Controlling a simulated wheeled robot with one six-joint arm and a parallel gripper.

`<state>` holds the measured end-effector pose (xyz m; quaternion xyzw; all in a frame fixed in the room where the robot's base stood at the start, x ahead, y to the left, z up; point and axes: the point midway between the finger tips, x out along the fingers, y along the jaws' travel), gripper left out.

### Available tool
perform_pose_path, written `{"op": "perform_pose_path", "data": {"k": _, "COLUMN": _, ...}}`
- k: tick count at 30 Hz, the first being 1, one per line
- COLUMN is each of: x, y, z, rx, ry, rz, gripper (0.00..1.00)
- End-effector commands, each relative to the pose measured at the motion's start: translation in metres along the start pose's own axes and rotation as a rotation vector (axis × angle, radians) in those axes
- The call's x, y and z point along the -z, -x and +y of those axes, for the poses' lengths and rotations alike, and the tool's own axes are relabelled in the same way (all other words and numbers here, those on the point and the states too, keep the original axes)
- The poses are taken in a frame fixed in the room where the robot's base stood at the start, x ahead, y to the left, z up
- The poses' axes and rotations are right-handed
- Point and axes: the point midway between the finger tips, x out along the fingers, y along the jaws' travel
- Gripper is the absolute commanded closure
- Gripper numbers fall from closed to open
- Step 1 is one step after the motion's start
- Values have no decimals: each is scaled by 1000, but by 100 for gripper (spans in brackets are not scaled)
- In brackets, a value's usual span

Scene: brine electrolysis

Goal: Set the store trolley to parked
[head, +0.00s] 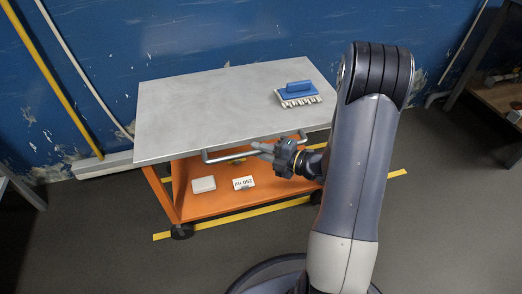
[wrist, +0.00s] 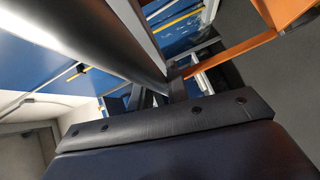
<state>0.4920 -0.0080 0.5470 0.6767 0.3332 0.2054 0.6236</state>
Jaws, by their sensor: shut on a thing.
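The store trolley (head: 215,106) stands against the blue wall, with a grey metal top and an orange lower frame. Its grey push handle (head: 222,158) runs along the front edge. My gripper (head: 266,150) is shut on the handle right of its middle. In the wrist view the handle bar (wrist: 95,35) crosses large and close, and my gripper (wrist: 165,90) meets it; the fingertips are partly hidden. Two dark wheels show under the front, one of them at the left corner (head: 182,231).
A white block (head: 203,185) and a labelled white card (head: 243,183) are on the lower shelf. Yellow floor tape (head: 255,211) runs under the trolley's front. A shelf (head: 495,95) stands at right. Floor in front looks clear.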

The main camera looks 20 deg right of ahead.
Motion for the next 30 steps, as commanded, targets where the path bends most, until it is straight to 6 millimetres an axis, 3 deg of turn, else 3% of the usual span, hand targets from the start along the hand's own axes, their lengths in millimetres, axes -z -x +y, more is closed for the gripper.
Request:
{"op": "perform_pose_path", "data": {"k": 3, "x": 0, "y": 0, "z": 0, "rx": 1, "ry": 0, "rz": 0, "gripper": 100}}
{"op": "perform_pose_path", "data": {"k": 19, "x": -5, "y": 6, "z": 1, "rx": 1, "ry": -1, "rz": -2, "gripper": 100}}
{"op": "perform_pose_path", "data": {"k": 23, "x": -17, "y": 18, "z": 3, "rx": 1, "ry": -2, "rz": -5, "gripper": 100}}
{"op": "perform_pose_path", "data": {"k": 30, "x": -55, "y": 57, "z": 5, "rx": 2, "ry": -3, "rz": -9, "gripper": 100}}
